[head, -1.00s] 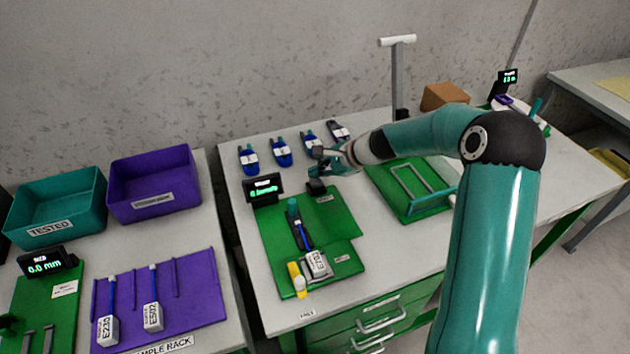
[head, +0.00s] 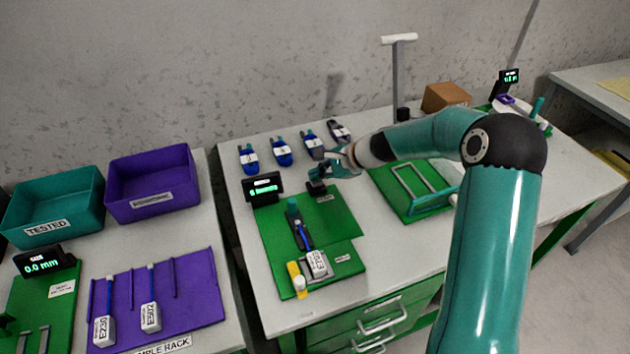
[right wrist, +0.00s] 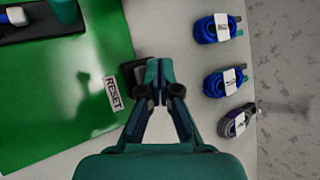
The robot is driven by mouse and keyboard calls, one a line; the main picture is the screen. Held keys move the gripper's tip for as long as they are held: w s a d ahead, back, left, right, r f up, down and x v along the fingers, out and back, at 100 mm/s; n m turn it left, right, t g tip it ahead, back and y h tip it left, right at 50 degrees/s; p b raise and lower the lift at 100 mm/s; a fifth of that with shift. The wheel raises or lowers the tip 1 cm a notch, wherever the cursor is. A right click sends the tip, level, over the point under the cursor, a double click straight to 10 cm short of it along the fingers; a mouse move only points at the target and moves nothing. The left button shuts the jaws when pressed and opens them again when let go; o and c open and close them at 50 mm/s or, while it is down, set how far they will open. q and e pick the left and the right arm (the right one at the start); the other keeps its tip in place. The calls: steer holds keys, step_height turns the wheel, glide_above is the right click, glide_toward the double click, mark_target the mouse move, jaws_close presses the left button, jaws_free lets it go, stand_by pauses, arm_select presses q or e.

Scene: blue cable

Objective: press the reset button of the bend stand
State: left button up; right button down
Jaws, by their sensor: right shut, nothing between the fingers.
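The bend stand is a green board (head: 335,215) with a small black display (head: 263,188), its lit green text too small to read surely. A dark reset button block (head: 316,188) sits at its far edge beside the RESET label (right wrist: 113,93). My right gripper (head: 319,176) is shut and empty, its tips at the block. In the right wrist view the fingertips (right wrist: 159,78) partly hide the dark block (right wrist: 132,72); I cannot tell whether they touch it. A blue cable with a white tag (head: 317,263) is on the stand. My left gripper is not in view.
Several strapped cable bundles (head: 281,152) lie behind the stand, near the wall. Another green fixture with a light frame (head: 412,186) stands to the right, under my right arm. A purple sample rack (head: 190,290) and two bins are on the left table.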

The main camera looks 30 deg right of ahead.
steer(key=shift+f+b, duration=0.3)
steer(key=shift+f, duration=0.05)
steer(key=shift+r, duration=0.1)
stand_by(0.5)
steer(key=shift+r+p, duration=0.8)
steer(key=shift+r, duration=0.05)
steer(key=shift+r, duration=0.1)
step_height(320, 180, up, 5)
steer(key=p, duration=0.4)
stand_by(0.6)
